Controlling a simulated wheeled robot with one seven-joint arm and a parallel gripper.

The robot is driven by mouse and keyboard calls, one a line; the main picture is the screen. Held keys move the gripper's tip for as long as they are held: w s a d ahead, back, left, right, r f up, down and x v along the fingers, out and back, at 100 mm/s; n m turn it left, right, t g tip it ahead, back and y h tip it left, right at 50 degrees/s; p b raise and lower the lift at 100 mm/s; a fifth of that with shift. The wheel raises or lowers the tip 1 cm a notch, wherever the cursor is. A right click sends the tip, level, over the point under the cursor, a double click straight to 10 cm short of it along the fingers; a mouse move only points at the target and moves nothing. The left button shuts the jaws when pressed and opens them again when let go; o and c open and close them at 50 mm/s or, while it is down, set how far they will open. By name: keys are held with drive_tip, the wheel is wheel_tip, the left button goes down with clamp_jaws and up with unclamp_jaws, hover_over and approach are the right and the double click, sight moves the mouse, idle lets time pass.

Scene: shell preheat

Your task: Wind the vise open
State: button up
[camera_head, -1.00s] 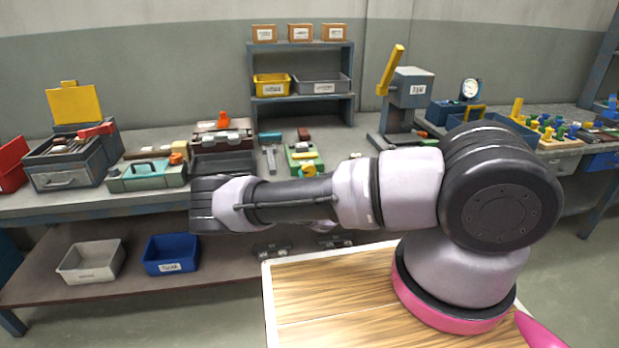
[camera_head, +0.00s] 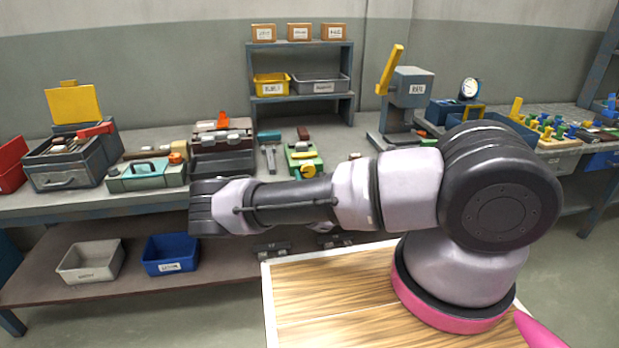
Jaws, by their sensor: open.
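A small green device with yellow parts (camera_head: 303,158) stands on the workbench at middle, just above my arm in the picture. It looks like the vise; its jaw gap is too small to make out. A round yellow part is at its front, near the bench edge. My arm reaches from the right across the picture to the left. My gripper (camera_head: 203,208) is the dark end at the far left of the arm, in front of the bench edge and apart from the green device. It looks empty, though its fingers are hard to make out.
The bench (camera_head: 222,185) also holds a teal toolbox (camera_head: 146,178), a dark tray (camera_head: 222,164), a hammer-like tool (camera_head: 269,150) and a grey press with a yellow lever (camera_head: 408,90). A shelf rack (camera_head: 300,100) stands behind. Grey and blue bins (camera_head: 171,254) sit on the lower shelf.

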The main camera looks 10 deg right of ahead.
drive_tip(key=s, duration=1)
drive_tip(key=shift+s, duration=0.4)
